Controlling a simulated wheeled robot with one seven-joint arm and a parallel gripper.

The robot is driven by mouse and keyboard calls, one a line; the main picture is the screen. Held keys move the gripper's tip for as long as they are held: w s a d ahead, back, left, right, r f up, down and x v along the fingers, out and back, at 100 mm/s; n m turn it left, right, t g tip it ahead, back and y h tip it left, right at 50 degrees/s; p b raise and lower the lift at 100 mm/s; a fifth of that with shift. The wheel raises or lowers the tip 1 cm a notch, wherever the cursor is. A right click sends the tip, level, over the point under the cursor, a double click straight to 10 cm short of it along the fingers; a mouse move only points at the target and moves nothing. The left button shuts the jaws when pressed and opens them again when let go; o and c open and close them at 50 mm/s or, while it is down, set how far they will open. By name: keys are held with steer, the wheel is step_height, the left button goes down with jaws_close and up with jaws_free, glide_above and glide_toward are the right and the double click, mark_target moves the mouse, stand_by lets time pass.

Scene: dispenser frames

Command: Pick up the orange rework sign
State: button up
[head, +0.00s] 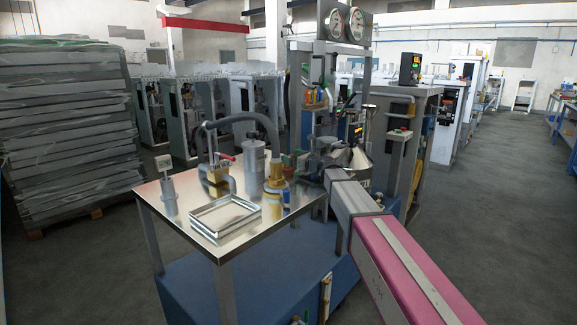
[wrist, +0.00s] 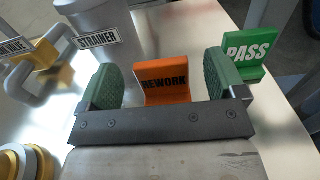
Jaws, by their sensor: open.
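The orange rework sign (wrist: 165,88) stands on the shiny tabletop in the wrist view, with "REWORK" in black on its face. My gripper (wrist: 161,76) is open, its two green textured fingers on either side of the sign. Gaps show between the sign and both fingers. The sign appears a little ahead of the dark gripper bar, which hides its lower edge. In the head view my arm (head: 365,215) reaches to the right end of the table; I cannot make out the sign clearly there.
A green PASS sign (wrist: 248,52) stands right of the right finger. A grey strainer canister (wrist: 100,22) is behind the left finger, and a yellow valve (wrist: 50,62) lies left. In the head view a metal tray (head: 224,218) sits at the table's front.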

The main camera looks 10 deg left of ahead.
steer(key=x, duration=0.4)
steer(key=shift+a, duration=0.1)
steer(key=c, duration=1)
steer(key=shift+r, duration=0.15)
